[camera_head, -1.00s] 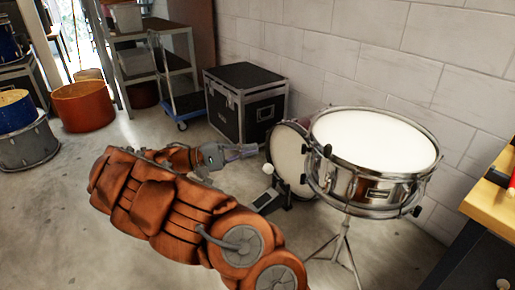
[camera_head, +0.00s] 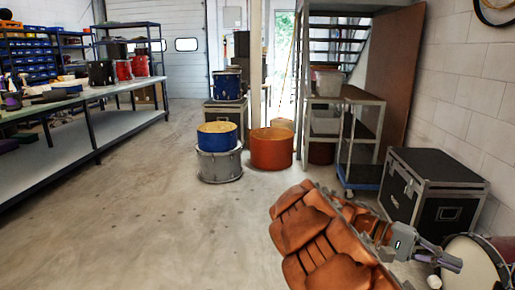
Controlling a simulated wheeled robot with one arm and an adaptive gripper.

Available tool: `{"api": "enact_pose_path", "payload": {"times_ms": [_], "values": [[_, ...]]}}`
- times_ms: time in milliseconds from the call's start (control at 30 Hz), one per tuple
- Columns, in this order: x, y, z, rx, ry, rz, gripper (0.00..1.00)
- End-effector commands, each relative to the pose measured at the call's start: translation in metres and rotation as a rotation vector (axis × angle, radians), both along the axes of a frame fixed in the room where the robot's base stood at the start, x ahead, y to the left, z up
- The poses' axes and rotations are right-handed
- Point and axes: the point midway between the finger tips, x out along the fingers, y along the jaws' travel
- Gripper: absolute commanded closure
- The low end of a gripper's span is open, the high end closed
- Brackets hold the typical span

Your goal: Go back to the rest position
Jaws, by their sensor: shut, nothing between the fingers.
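My gripper (camera_head: 448,260) is at the lower right, at the end of my orange-covered arm. It is shut with nothing in it. It is in the air, and in the picture it lies just left of the bass drum (camera_head: 476,265), which is cut off by the right edge. A white round beater head (camera_head: 434,282) shows just below the gripper.
A black flight case (camera_head: 435,195) stands right of my arm. A grey shelf rack (camera_head: 352,140), an orange drum shell (camera_head: 272,149) and stacked drums (camera_head: 218,165) stand farther back. A long workbench (camera_head: 110,92) runs along the left. The middle floor is clear.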

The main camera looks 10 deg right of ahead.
Motion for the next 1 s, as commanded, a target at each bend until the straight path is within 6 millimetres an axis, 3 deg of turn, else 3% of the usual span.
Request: {"api": "enact_pose_path", "payload": {"times_ms": [33,233,667,1000], "values": [[-0.010,0.005,0.023,0.032,-0.033,-0.007,1.00],[-0.046,0.026,0.054,0.192,-0.166,-0.020,1.00],[-0.093,0.098,0.090,0.595,-0.449,0.054,1.00],[-0.113,0.182,0.115,0.952,-0.633,0.190,1.00]]}}
